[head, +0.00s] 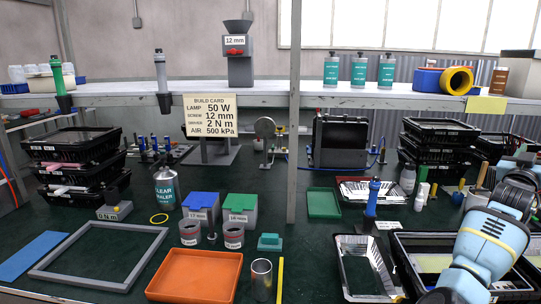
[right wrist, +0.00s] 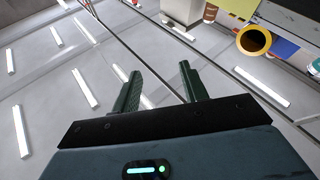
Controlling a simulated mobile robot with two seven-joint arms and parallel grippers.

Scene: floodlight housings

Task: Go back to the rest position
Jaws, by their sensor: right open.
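My right gripper (right wrist: 158,88) shows in the right wrist view with its two dark green fingers apart and nothing between them. Behind the fingers are the ceiling and its light strips, so the gripper points upward. In the head view, my right arm, with light blue and dark links, stands at the right edge over the trays there. I cannot make out its fingertips in that view. My left arm and left gripper are in neither view.
An open floodlight housing (head: 340,142) stands at the back of the dark green bench. Foil trays (head: 347,291), an orange tray (head: 195,274) and a grey frame (head: 42,272) lie in front. A grey post (head: 293,120) rises mid-bench. A yellow coil (head: 457,80) is on the shelf.

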